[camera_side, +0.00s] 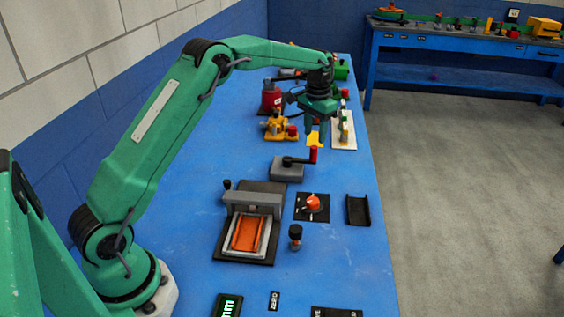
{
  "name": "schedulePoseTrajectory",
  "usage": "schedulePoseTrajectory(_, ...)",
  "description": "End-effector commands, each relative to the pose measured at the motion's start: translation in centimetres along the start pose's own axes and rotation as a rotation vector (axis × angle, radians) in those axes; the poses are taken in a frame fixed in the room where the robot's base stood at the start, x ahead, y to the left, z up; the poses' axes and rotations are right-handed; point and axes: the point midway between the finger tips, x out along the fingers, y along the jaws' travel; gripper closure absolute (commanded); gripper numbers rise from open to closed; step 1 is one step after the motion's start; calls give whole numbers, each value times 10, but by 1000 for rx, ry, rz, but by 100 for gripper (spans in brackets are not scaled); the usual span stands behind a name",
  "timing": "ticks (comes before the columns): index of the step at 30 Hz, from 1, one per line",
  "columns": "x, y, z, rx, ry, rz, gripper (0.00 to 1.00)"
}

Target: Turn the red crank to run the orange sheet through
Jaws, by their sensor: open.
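The red crank handle (313,155) stands upright at the end of a black arm on a grey block (287,171), mid-bench. The orange sheet (247,234) lies in a pale frame on a dark base, nearer the camera, with a grey bridge (253,200) across its far end. My gripper (315,138) points down just above the red handle, open. Something yellow shows at its fingertips; I cannot tell whether it is part of the fingers or behind them. Whether the fingers touch the handle is unclear.
A black plate with an orange-red knob (313,204), a black channel (358,210) and a black-topped post (295,236) stand near the sheet. A yellow fixture (279,127) and a red canister (271,97) stand beyond the crank. The bench's right edge is close.

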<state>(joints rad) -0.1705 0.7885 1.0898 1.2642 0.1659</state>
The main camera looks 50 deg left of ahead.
Motion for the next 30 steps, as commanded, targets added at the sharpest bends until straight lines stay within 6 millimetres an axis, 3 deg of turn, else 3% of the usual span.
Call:
schedulePoseTrajectory(16, 60, 0, 0, 0, -1, 0, 57)
schedulePoseTrajectory(30, 70, 0, 0, 0, 1, 0, 57)
